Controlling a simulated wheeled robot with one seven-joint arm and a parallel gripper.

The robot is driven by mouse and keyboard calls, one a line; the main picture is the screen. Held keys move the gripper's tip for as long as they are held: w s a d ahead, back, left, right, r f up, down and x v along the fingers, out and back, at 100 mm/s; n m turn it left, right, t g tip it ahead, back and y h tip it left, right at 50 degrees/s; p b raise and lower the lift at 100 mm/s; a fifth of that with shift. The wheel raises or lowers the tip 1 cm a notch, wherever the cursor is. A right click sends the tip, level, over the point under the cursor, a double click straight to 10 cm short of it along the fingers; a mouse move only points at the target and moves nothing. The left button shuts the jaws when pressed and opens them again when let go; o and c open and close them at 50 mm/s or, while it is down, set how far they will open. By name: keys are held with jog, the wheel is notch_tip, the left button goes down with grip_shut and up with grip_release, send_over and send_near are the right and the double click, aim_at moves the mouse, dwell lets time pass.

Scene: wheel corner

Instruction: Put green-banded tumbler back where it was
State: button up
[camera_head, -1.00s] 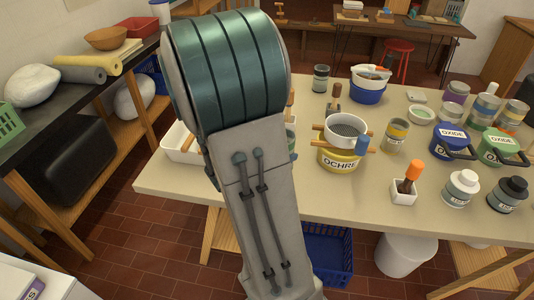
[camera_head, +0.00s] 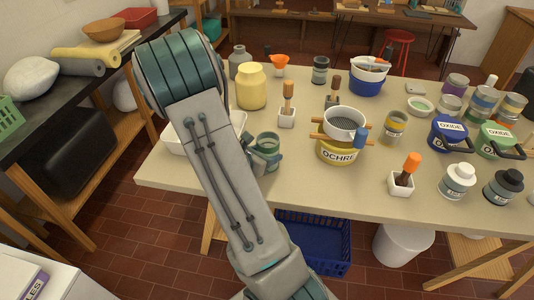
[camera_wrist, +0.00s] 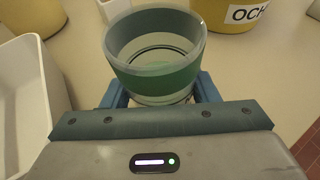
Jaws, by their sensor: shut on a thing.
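The green-banded tumbler (camera_wrist: 155,62) is a clear, open-topped cup with a wide green band. My gripper (camera_wrist: 160,95) is shut on it, with a blue finger on either side of its lower body. In the head view the tumbler (camera_head: 266,147) is upright at the left part of the table, and my gripper (camera_head: 262,160) is partly hidden behind my arm. Whether the tumbler's base touches the table top I cannot tell.
A white tray (camera_head: 188,140) is close on the left, partly behind my arm. The yellow OCHRE tub (camera_head: 338,155) with a sieve (camera_head: 345,122) on top stands to the right. A white pot with a brush (camera_head: 287,117) and a yellow jar (camera_head: 251,88) stand behind. Bare table (camera_head: 310,185) lies in front.

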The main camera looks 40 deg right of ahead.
jog(key=shift+f+b, duration=0.25)
jog(key=shift+b, duration=0.05)
jog(key=o, duration=1.3)
jog(key=shift+r, duration=0.1)
jog(key=shift+r, duration=0.1)
